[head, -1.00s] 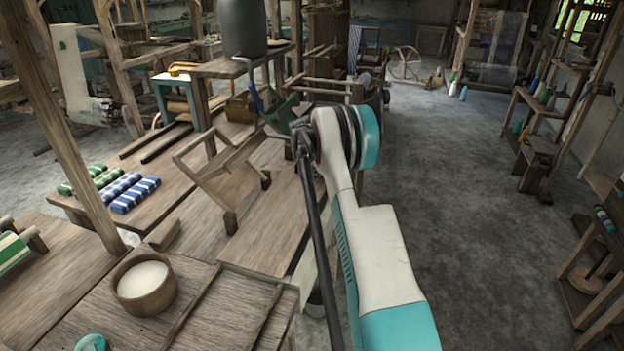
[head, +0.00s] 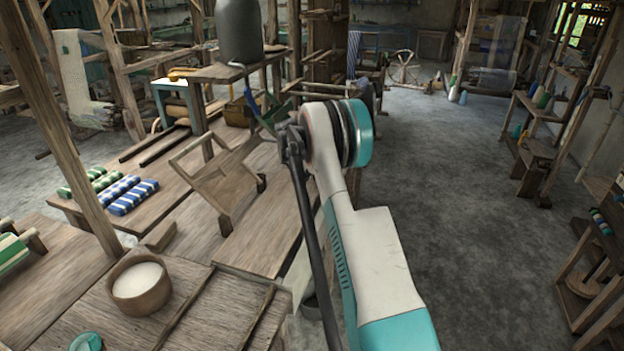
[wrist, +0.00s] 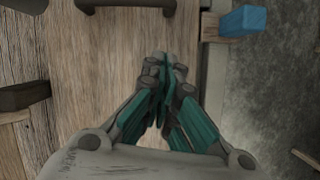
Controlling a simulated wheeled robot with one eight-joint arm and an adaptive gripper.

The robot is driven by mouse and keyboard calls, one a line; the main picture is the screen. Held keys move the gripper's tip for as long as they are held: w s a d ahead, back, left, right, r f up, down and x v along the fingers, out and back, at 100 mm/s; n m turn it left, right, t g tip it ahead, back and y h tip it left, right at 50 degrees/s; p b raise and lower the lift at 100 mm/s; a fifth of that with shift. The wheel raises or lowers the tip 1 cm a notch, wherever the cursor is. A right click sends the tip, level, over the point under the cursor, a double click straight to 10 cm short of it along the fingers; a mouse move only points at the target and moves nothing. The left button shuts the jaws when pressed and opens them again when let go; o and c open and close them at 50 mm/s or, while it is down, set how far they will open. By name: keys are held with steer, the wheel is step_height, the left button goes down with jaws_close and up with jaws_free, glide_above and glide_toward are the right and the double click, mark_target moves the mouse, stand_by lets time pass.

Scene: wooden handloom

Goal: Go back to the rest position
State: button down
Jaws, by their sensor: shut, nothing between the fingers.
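My gripper (wrist: 166,75) shows in the wrist view with its grey and teal fingers together and nothing between them. It hangs over a bare wooden plank surface (wrist: 95,60), apart from anything I can make out. In the head view my white and teal arm reaches up the middle of the picture.
A wooden bowl of white stuff (head: 140,290) stands on the near table (head: 225,310). A wooden frame (head: 222,180) and blue and green striped rolls (head: 132,196) lie on the bench behind. A grey container (head: 239,30) stands on a shelf. Open floor (head: 450,190) lies to the right.

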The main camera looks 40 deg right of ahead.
steer(key=w+p+v, duration=0.1)
steer(key=v, duration=0.6)
steer(key=shift+s+a+r+p, duration=0.15)
steer(key=shift+s+a+p, duration=0.1)
steer(key=shift+p, duration=0.15)
steer(key=shift+a, duration=0.1)
